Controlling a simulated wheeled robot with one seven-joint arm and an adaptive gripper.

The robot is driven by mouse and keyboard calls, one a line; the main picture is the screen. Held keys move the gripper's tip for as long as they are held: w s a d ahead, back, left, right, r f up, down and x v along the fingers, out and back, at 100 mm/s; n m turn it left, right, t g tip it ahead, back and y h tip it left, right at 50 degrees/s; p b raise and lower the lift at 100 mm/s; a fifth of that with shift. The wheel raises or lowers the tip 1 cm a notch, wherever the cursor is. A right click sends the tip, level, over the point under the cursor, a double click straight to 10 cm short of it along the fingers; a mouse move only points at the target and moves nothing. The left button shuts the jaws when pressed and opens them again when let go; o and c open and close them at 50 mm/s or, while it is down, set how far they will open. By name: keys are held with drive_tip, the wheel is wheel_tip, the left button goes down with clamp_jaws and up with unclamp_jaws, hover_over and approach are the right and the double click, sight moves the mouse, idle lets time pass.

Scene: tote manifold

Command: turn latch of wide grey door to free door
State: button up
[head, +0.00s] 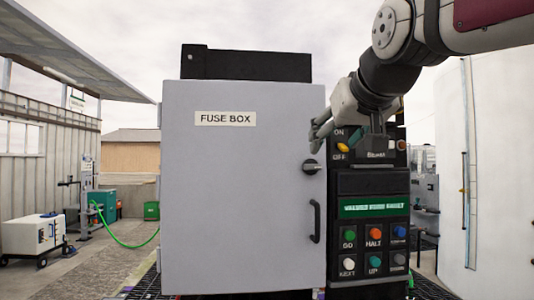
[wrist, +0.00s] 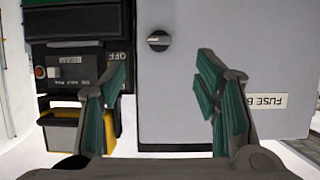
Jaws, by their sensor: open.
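The wide grey door (head: 240,200) with a FUSE BOX label stands shut in the head view. Its round dark latch knob (head: 311,167) is near the door's right edge, above a dark vertical handle (head: 315,221). In the wrist view, which is turned over, the latch knob (wrist: 159,41) lies beyond and between my fingertips, and the grey door (wrist: 180,90) fills the middle. My gripper (wrist: 160,75) is open and empty, its green-padded fingers spread. In the head view my gripper (head: 322,130) hangs up and right of the latch, apart from it.
Right of the door is a black control panel (head: 370,183) with several coloured buttons and an ON/OFF switch, close behind my gripper. A yellow part (wrist: 62,132) shows by the left finger in the wrist view. The space before the door is clear.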

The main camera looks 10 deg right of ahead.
sight(312, 167)
drive_tip(key=r+p+x, duration=0.1)
drive_tip(key=x, duration=1.3)
drive_tip(key=shift+w+p, duration=0.25)
drive_tip(key=shift+p, duration=0.1)
drive_tip(key=shift+r, duration=0.1)
drive_tip(key=c, duration=1.1)
